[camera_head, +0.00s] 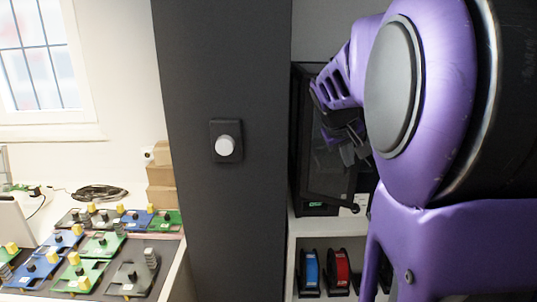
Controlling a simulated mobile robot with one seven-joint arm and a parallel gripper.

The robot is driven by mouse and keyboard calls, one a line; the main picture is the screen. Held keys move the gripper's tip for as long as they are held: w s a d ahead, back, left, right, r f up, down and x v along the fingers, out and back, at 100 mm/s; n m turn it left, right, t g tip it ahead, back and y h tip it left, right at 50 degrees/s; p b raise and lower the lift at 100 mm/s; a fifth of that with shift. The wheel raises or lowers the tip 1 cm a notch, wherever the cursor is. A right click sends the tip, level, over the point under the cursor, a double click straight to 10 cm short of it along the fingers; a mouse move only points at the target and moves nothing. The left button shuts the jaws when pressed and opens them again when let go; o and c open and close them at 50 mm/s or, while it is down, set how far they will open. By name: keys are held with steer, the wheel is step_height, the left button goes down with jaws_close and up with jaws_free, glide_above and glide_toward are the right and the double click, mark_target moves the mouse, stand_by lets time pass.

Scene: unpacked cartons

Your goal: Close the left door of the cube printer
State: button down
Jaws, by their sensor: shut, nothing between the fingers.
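The black cube printer (299,150) stands on a white shelf at right of centre, mostly hidden behind my purple arm. A dark, glassy door panel (325,178) shows on its front at the left. Its lower edge slants out to the right, and I cannot tell how far it stands open. My gripper (351,152) is in front of the printer, close to this panel. The fingers look shut and hold nothing. I cannot tell whether they touch the panel. The right part of the printer is hidden by my arm.
A tall dark panel with a pale round knob (225,146) stands left of the printer. Blue (309,270) and red (337,270) spools sit on the shelf below. A table at left holds several coloured boards (103,244). Brown boxes (161,185) stand behind them.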

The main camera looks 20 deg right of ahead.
steer(key=w+d+n+p, duration=0.1)
steer(key=w+d+p, duration=0.1)
steer(key=d, duration=0.4)
steer(key=shift+w+d+t+y, duration=0.25)
steer(key=shift+w+t+y, duration=0.05)
steer(key=shift+w, duration=0.45)
